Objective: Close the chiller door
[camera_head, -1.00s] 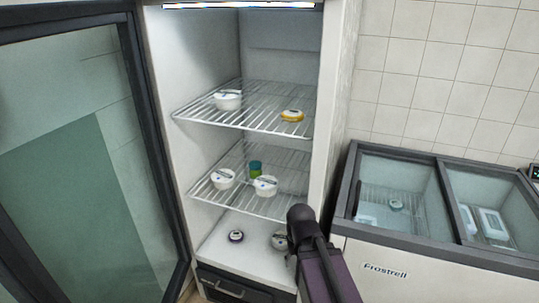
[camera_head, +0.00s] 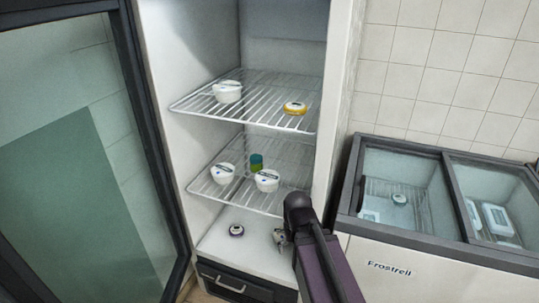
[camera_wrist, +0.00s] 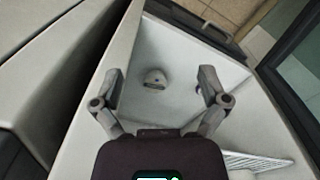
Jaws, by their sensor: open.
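The chiller door (camera_head: 128,120) is a dark-framed glass door, swung wide open on the left in the head view. Part of its dark frame (camera_wrist: 285,95) shows at the right of the wrist view. The chiller (camera_head: 341,100) is a white upright cabinet with its inside exposed. My gripper (camera_wrist: 160,85) is open and empty in the wrist view, with its fingers apart over the chiller's bottom compartment. In the head view my arm covers the lower right of the opening.
Wire shelves hold white tubs (camera_head: 228,92), a yellow-rimmed jar (camera_head: 295,108) and a green jar (camera_head: 256,162). A chest freezer (camera_head: 440,262) stands close on the right.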

